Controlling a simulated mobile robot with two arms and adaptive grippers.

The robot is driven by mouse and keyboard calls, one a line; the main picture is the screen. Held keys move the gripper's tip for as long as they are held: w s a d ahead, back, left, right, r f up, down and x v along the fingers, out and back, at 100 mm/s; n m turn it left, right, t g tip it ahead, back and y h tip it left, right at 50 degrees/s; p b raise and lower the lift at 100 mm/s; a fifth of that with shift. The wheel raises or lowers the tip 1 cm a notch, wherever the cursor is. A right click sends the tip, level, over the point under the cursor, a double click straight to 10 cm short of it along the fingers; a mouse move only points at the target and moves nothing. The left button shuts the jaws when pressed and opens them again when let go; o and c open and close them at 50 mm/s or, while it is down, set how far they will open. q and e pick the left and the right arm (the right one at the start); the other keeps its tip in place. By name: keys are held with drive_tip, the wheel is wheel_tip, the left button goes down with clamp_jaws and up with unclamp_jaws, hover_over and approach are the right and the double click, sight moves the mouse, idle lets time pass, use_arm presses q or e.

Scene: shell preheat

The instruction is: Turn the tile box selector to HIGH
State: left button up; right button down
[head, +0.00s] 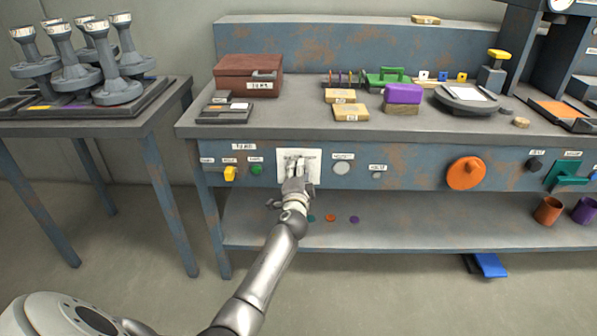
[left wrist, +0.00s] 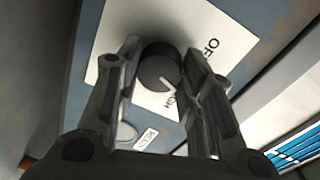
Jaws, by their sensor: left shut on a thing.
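The selector is a round dark knob (left wrist: 158,68) with a pale pointer line, on a white plate (head: 312,157) on the bench's front panel. The plate also shows in the left wrist view (left wrist: 108,72). The pointer line runs toward lettering ending in "GH", partly hidden by a finger; "OF" lettering stands to the upper right. My left gripper (head: 297,167) is at the plate, its fingers on both sides of the knob, shut on it (left wrist: 162,60). In the head view the gripper hides the knob. A brown-red box (head: 240,66) with a label sits on the bench above. My right gripper is out of view.
Left of the plate are a yellow switch (head: 230,173) and a green button (head: 256,169). Right of it are a grey round button (head: 341,168) and a large orange knob (head: 466,173). A lower shelf (head: 420,232) runs below, with small coloured discs.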

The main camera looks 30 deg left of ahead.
use_arm(q)
drive_tip(key=shift+f+m+y+p, duration=0.1)
drive_tip(key=shift+m+y+p, duration=0.4)
drive_tip(key=shift+m, duration=2.1)
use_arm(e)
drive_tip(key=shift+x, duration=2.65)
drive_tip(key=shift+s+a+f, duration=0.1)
use_arm(q)
drive_tip(key=o, duration=1)
drive_tip(key=shift+d, duration=0.1)
drive_tip(key=v, duration=1.2)
drive_tip(key=shift+r, duration=0.35)
